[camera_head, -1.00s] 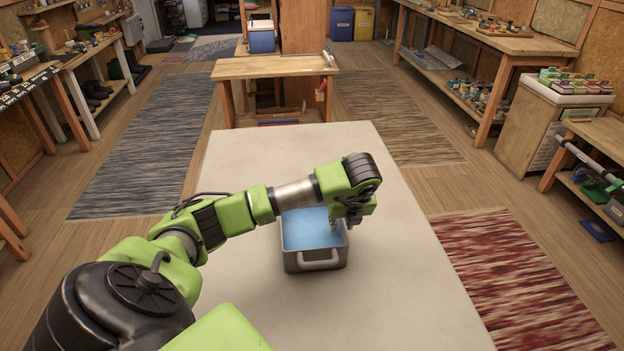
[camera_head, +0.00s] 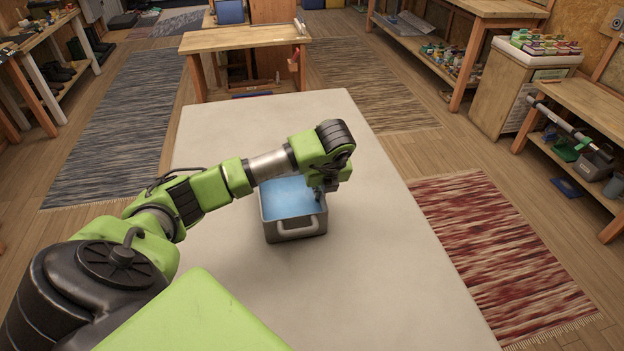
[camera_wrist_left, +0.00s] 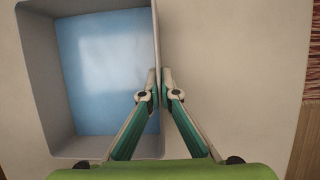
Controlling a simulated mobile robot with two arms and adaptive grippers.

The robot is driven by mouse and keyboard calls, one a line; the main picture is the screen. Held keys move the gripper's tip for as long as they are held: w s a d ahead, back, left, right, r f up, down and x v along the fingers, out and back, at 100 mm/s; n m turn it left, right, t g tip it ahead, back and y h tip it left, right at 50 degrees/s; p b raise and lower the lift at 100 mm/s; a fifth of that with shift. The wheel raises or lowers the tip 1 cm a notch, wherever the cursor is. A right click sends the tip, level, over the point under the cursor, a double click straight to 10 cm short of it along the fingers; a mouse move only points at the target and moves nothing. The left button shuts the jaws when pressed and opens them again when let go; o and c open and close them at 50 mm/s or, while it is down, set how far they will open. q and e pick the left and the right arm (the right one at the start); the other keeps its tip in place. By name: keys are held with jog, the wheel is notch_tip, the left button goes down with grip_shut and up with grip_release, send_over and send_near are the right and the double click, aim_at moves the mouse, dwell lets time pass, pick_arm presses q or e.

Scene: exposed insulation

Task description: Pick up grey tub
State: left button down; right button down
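The grey tub (camera_head: 272,231) stands on the pale table (camera_head: 390,290) in the head view. It is a rectangular open tub with a handle on its near side and a light blue interior. The left wrist view shows its grey wall (camera_wrist_left: 38,100) and blue inside from above. My left gripper (camera_wrist_left: 159,76) points down at the tub's right wall, one finger inside and one outside. Its fingertips are closed on the thin rim between them. In the head view my left gripper (camera_head: 321,189) is partly hidden by its wrist. My right gripper is not in view.
The pale table is clear around the tub. A wooden workbench (camera_head: 245,38) stands beyond its far end. Cluttered benches line both sides of the room. A red striped rug (camera_head: 500,250) lies on the floor to the right.

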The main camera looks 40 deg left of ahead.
pick_arm(q)
jog(key=shift+w+r+p, duration=0.1)
jog(key=shift+r+p, duration=0.3)
jog(key=shift+r, duration=0.4)
jog(key=s+r+p, duration=0.6)
jog(key=s+r, duration=0.5)
jog(key=s, duration=0.3)
jog(key=d+r+m+h, duration=0.1)
jog(key=d+m+h, duration=0.3)
jog(key=d+m, duration=0.55)
jog(key=d+r+m+h, duration=0.1)
jog(key=d+m+h, duration=0.25)
jog(key=m, duration=1.05)
jog(key=d+r+m+g+y, duration=0.2)
jog(key=d+r+m+g, duration=0.1)
jog(key=m, duration=0.8)
jog(key=d+r+m+g+y, duration=0.2)
jog(key=d+r+m+g, duration=0.2)
jog(key=m, duration=0.7)
notch_tip(320, 180, up, 2)
jog(key=shift+s+r+m, duration=0.1)
jog(key=shift+s+m, duration=0.05)
jog(key=shift+m, duration=0.2)
